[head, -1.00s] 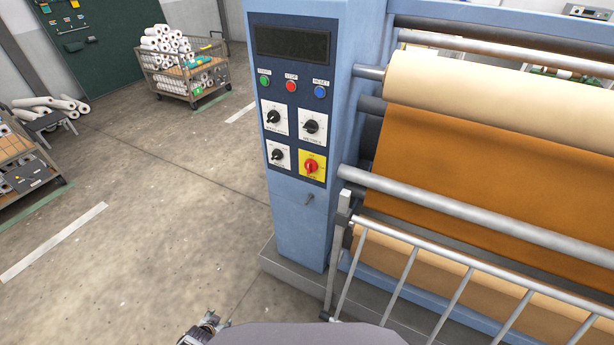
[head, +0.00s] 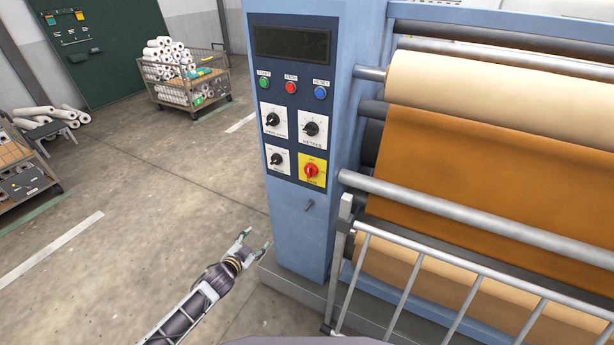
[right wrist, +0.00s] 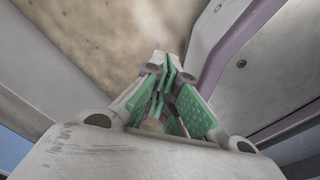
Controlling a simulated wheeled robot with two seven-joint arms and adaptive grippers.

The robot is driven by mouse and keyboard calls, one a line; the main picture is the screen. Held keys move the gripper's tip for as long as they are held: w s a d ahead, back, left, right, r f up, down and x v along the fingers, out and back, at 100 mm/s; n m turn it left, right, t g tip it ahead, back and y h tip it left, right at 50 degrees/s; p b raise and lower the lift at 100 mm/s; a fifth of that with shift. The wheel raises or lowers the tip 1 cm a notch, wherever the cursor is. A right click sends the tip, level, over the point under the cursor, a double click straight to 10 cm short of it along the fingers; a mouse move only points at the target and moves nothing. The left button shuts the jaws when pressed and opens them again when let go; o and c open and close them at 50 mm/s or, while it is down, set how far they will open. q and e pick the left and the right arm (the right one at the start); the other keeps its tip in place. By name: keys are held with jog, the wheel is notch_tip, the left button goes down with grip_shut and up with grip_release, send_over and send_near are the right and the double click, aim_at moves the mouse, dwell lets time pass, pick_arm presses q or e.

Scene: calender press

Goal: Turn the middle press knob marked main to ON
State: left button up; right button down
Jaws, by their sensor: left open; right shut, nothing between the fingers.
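The red rotary knob (head: 311,170) sits on a yellow plate (head: 319,158) at the lower right of the press control panel. The small label under it looks like MAIN, but I cannot read its pointer setting clearly. My left gripper (head: 254,242) is open and empty, with its fingers spread, to the lower left of the panel and apart from the knob. My right gripper (right wrist: 166,98) shows in the right wrist view with its green pads together and nothing between them. It is out of the head view, and no knob shows in its own view.
Three black knobs, one a dial (head: 311,129), and green, red and blue buttons share the panel (head: 291,100). A metal guard rail (head: 490,293) and rollers (head: 480,85) stand at right. A roll cart (head: 190,85) is behind.

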pick_arm(q)
jog(key=s+d+r+n+t+h, duration=0.1)
jog(key=d+r, duration=0.5)
jog(key=r, duration=0.6)
jog(key=s+d+r+n+t+h, duration=0.2)
jog(key=d+r, duration=0.4)
jog(key=r, duration=0.6)
jog(key=shift+s+d+r+n+h, duration=0.45)
jog(key=shift+n+h, duration=0.15)
jog(key=shift+h, duration=0.2)
pick_arm(e)
jog(key=shift+w+d+r, duration=0.1)
jog(key=shift+w+d, duration=0.15)
jog(key=shift+d, duration=0.7)
